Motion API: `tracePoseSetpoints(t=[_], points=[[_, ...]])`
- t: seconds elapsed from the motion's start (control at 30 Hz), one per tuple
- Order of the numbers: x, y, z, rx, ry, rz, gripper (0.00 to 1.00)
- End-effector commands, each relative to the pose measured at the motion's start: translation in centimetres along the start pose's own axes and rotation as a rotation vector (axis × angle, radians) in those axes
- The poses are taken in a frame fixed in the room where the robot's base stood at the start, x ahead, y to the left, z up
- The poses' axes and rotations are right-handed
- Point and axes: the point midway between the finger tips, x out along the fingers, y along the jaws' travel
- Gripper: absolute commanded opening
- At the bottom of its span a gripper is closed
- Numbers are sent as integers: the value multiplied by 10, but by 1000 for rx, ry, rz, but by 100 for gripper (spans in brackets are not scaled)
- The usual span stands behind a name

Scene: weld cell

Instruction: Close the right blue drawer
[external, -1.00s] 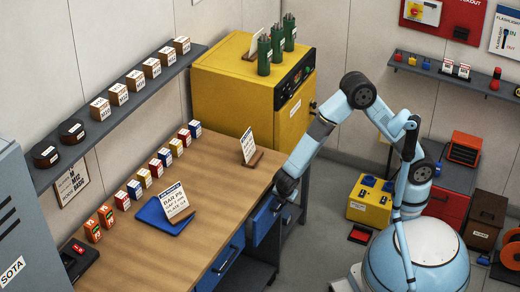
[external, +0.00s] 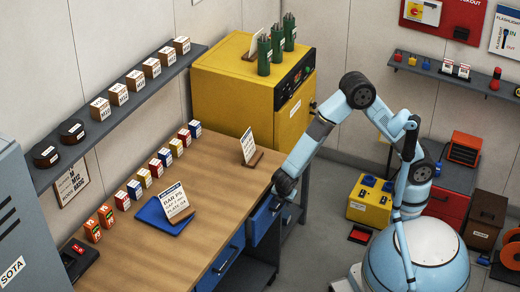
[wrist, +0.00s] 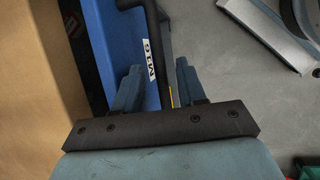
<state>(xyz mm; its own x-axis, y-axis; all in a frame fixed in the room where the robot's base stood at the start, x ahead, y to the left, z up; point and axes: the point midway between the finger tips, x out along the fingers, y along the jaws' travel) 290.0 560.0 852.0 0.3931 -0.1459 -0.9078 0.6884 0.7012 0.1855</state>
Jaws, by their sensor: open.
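The far blue drawer (external: 262,220), under the bench edge, stands partly pulled out in the external view. In the wrist view, its blue front (wrist: 120,45) carries a white M16 label and a dark bar handle (wrist: 158,22). My gripper (external: 282,190) is at this drawer in the external view, low beside the bench edge. In the wrist view my gripper (wrist: 158,82) is open, with one finger on each side of the handle's line. I cannot tell whether the fingers touch the handle or front. A nearer blue drawer (external: 228,258) also shows under the bench.
The wooden bench (external: 205,215) holds a blue tray (external: 155,215), a sign (external: 250,146) and several small boxes. A yellow cabinet (external: 220,85) stands behind the drawer. A yellow box (external: 368,208) is on the floor beyond my arm.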

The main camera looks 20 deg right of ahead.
Motion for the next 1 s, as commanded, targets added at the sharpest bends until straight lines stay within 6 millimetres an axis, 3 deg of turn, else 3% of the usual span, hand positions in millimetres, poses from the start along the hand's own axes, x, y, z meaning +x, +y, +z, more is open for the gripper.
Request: tracePoseSetpoints(t=[0.17,0.7,1.0], points=[[-15,1,0,0,2,2,40],[-114,1,0,1,3,2,40],[-136,0,0,0,1,1,40]])
